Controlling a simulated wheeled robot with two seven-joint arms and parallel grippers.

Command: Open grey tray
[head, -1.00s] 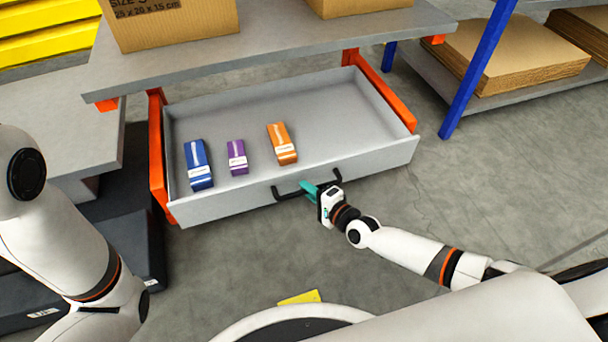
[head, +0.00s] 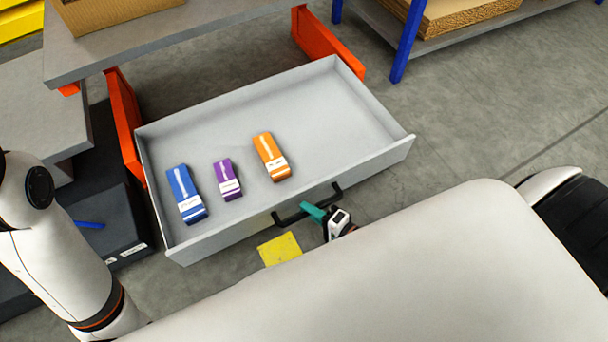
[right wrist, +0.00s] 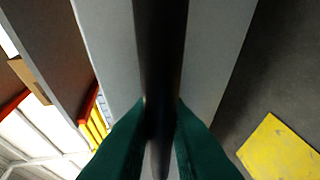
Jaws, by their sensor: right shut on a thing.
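The grey tray (head: 310,98) is a drawer pulled well out from under a grey shelf in the head view. A blue pack (head: 186,194), a purple pack (head: 227,180) and an orange pack (head: 271,157) lie inside it. A black handle (head: 291,217) is fixed to its front. My right gripper (head: 312,211) is shut on the handle; in the right wrist view its green fingers (right wrist: 160,125) close around the black bar (right wrist: 160,60). My left arm shows at the left of the head view, but its gripper is out of view.
Orange rails (head: 327,45) flank the drawer's back. A yellow floor mark (head: 279,249) lies just in front of the drawer. A blue-legged rack (head: 406,42) with cardboard stands at upper right. Open floor lies to the right.

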